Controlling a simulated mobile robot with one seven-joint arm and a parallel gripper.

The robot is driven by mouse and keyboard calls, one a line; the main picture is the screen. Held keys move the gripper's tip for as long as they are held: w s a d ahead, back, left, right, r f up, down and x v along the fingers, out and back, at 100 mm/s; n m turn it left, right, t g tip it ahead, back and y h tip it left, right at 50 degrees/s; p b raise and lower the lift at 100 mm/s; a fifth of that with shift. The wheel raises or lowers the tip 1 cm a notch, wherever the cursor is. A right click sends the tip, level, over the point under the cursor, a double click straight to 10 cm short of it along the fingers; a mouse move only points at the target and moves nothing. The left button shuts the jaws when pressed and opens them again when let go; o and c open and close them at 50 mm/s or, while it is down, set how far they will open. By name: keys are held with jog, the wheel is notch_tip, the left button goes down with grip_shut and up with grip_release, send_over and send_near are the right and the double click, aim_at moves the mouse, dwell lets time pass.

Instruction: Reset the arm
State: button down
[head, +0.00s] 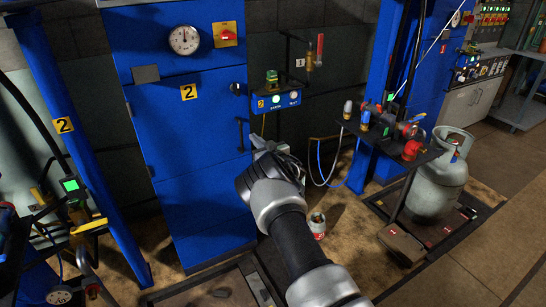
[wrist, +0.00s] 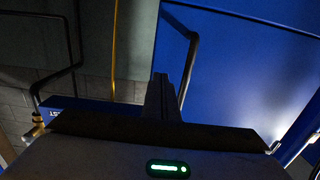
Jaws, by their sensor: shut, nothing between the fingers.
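My gripper (head: 262,148) shows in the middle of the head view, at the end of my raised arm, in front of the dark wall just right of the blue cabinet. In the wrist view the fingers (wrist: 159,98) are together with nothing between them. They point toward the dark wall and the edge of the blue cabinet. I cannot tell how far the fingertips are from the cabinet.
The blue cabinet (head: 195,130) bears a round gauge (head: 184,40). A blue button box (head: 277,102) is on the wall behind my gripper. A gas cylinder (head: 438,175) and a small can (head: 317,224) stand to the right. Open floor (head: 490,240) lies at the lower right.

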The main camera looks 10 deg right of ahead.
jog(key=p+v, duration=0.2)
jog(key=v, duration=0.7)
jog(key=d+r+m+h, duration=0.4)
jog(key=d+r+h, duration=0.25)
jog(key=r, duration=0.55)
jog(key=s+d+r+m+g+h, duration=0.1)
jog(key=s+d+r+m+g, duration=0.25)
jog(key=s+r, duration=0.6)
jog(key=s+a+r+n+g+y, duration=0.15)
jog(key=s+a, duration=0.25)
jog(key=s, duration=1)
jog(key=s+a+r+n+g, duration=0.1)
jog(key=s+a+g, duration=0.2)
jog(key=s, duration=1)
jog(key=s+a+r+n+g, duration=0.1)
jog(key=s+a+r+g, duration=0.2)
jog(key=s, duration=1.1)
notch_tip(320, 180, up, 21)
jog(key=s+p, duration=0.1)
jog(key=p, duration=2.2)
jog(key=shift+a, duration=0.4)
jog(key=shift+s, duration=0.1)
